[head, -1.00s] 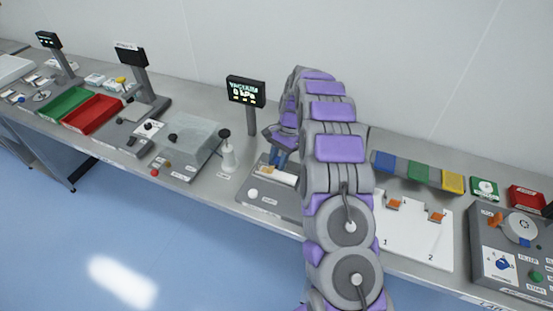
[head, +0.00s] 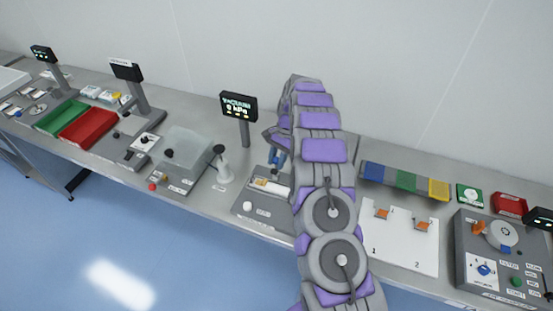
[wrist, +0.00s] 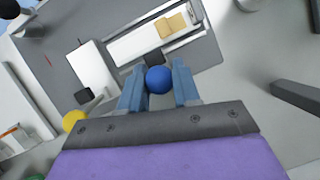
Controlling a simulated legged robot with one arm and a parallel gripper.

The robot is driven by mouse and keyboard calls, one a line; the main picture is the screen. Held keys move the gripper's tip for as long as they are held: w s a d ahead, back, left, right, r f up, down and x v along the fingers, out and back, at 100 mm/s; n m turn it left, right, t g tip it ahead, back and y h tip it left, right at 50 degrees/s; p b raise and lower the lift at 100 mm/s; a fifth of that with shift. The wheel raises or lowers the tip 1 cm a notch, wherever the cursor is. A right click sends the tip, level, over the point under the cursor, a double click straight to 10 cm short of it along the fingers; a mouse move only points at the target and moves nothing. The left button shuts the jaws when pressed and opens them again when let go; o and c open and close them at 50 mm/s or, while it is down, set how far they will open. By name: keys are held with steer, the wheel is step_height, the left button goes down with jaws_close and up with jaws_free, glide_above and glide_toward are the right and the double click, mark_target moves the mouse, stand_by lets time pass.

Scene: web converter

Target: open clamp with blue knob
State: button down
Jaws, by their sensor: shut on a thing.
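The blue knob (wrist: 158,80) shows in the wrist view as a round ball between my two blue fingers. My gripper (wrist: 158,88) is shut on it, one finger on each side. The clamp (wrist: 160,36) lies just beyond the knob, with a pale channel and a tan piece (wrist: 170,25) in it. In the head view, my gripper (head: 276,158) is over the back of the grey clamp fixture (head: 262,218), near its white channel (head: 270,187).
A vacuum display (head: 238,105) stands behind the fixture. A white board (head: 400,250) with orange pieces and a blue, green and yellow bin row (head: 404,180) are right. A yellow ball (wrist: 73,120) is near my fingers.

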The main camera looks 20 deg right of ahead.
steer(key=shift+w+d+f, duration=0.15)
steer(key=shift+w, duration=0.05)
stand_by(0.4)
steer(key=c, duration=1.2)
jaws_free()
steer(key=shift+o, duration=1.4)
steer(key=shift+w+f, duration=0.15)
steer(key=shift+w, duration=0.05)
steer(key=shift+o, duration=0.4)
steer(key=shift+s, duration=0.15)
steer(key=shift+r, duration=0.2)
